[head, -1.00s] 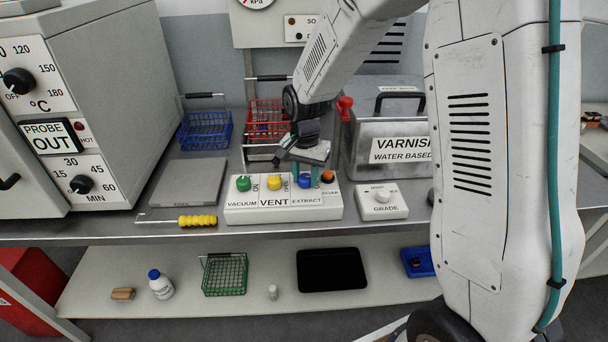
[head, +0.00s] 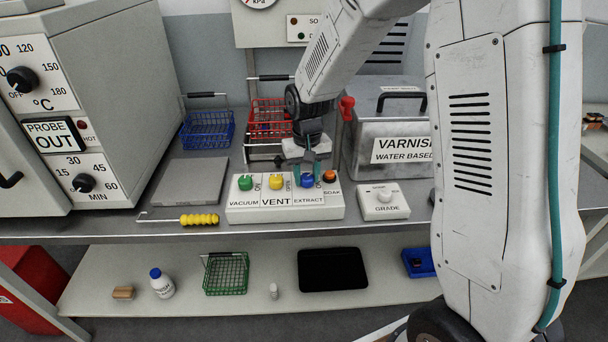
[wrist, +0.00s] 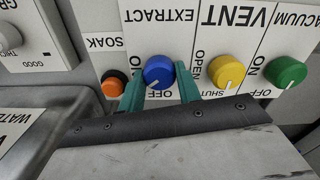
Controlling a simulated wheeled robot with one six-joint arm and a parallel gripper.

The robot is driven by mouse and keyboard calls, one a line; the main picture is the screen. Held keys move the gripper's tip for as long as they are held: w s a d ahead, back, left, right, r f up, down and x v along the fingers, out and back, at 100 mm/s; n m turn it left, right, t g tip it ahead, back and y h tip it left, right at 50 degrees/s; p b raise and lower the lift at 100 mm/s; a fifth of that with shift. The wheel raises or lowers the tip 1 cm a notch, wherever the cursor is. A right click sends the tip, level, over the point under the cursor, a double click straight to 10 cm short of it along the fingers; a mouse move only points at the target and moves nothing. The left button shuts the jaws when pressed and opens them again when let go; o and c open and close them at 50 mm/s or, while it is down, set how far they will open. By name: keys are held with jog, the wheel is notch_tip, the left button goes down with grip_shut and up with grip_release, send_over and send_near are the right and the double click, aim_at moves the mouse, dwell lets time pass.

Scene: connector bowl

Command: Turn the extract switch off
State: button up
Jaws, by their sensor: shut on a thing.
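The extract switch is a blue knob (head: 307,182) on the white switch panel (head: 250,214), above the word EXTRACT. In the wrist view, upside down, the blue knob (wrist: 159,71) sits between my two teal fingertips. My gripper (head: 307,171) points down at the panel and is shut on the knob, one finger on each side. A pale mark shows at the knob's lower edge in the wrist view, close to the word OFF; ON is printed at its upper left. The fingers partly hide the knob's sides.
A yellow vent knob (wrist: 227,71) and green vacuum knob (wrist: 286,72) stand on one side, an orange soak button (wrist: 113,83) on the other. The grade box (head: 383,203) is to the right, the varnish tank (head: 395,125) behind it. A yellow-handled hook (head: 199,219) lies left.

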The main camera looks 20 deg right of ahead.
aim_at(306, 175)
jog(key=n, duration=0.5)
jog(key=shift+w+r+n, duration=0.15)
jog(key=shift+w+n, duration=0.1)
jog(key=shift+n, duration=0.05)
jog(key=n, duration=0.4)
jog(key=shift+n, duration=0.3)
jog(key=o, duration=1)
jog(key=shift+d, duration=0.1)
jog(key=shift+c, duration=0.2)
jog(key=shift+s, duration=0.1)
notch_tip(306, 175, up, 8)
jog(key=shift+f, duration=0.2)
